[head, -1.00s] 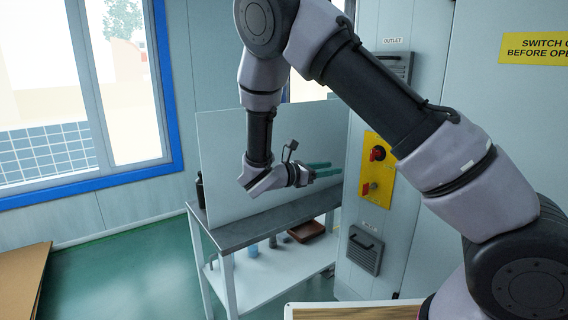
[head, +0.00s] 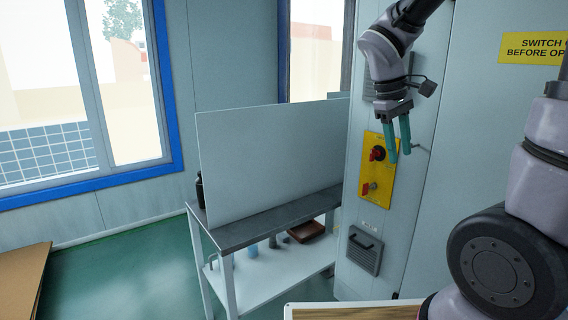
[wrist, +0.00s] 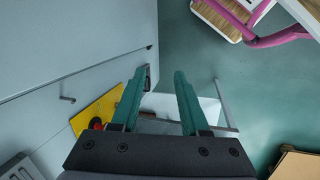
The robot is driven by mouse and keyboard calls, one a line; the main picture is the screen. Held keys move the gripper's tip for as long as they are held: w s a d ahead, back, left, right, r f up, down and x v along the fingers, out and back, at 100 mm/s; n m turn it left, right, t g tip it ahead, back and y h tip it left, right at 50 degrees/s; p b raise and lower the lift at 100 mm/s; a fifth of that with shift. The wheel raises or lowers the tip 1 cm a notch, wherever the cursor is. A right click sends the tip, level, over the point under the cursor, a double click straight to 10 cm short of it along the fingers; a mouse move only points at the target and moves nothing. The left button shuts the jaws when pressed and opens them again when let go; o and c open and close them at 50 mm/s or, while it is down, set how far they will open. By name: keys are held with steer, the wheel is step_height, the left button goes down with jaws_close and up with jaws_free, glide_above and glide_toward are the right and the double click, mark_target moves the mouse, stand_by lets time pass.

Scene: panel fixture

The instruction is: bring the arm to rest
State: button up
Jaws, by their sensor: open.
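My gripper (head: 398,137) hangs in front of the grey cabinet in the head view, its two teal fingers pointing down. It is open, with nothing between the fingers, and it also shows in the wrist view (wrist: 158,82). A yellow plate (head: 378,170) with a red knob (head: 377,153) and a smaller red switch (head: 367,187) is on the cabinet (head: 405,235), just left of and below the fingers in the picture. The yellow plate also shows in the wrist view (wrist: 97,112), left of the fingers. I cannot tell how far the fingertips are from the cabinet.
A grey bench (head: 262,222) with an upright pale panel (head: 265,160) stands left of the cabinet, with several small items on its lower shelf. A handle (head: 365,245) juts from the cabinet. A wooden-topped surface (head: 350,312) is at the front. Green floor (head: 115,275) is free at left.

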steer(key=s+a+r+m+t+y, duration=0.1)
steer(key=s+r+m+t+y, duration=0.4)
steer(key=r+m, duration=0.4)
steer(key=shift+s+a+r+m+t, duration=0.2)
steer(key=shift+s+r+m+t, duration=0.2)
steer(key=shift+s+r+t, duration=0.7)
steer(key=shift+s+f+g, duration=0.3)
